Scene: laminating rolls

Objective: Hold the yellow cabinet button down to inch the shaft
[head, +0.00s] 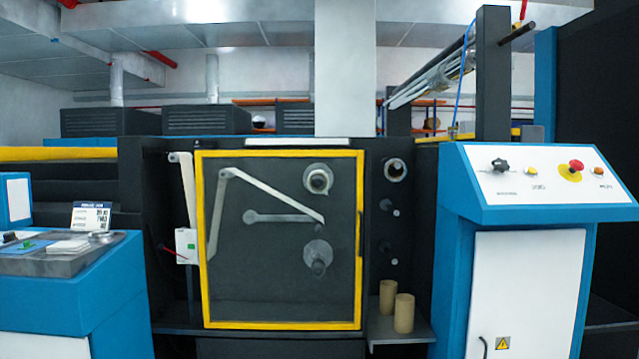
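The blue and white control cabinet (530,290) stands at the right, with a sloped white panel (545,188) on top. A small yellow button (531,171) sits on that panel, between a black rotary knob (500,165) and a red mushroom button (576,165) on a yellow disc. A small orange-looking button (599,171) is at the panel's right. The labels are too small to read. Nothing touches the yellow button. The shafts (318,179) show behind a yellow-framed guard (282,324) in the middle. My gripper is not in view.
Two brown cardboard cores (404,313) stand on a dark shelf (400,332) left of the cabinet. A blue bench (70,285) with a grey tray is at the left. A white box (187,245) hangs beside the guard. The space before the panel looks clear.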

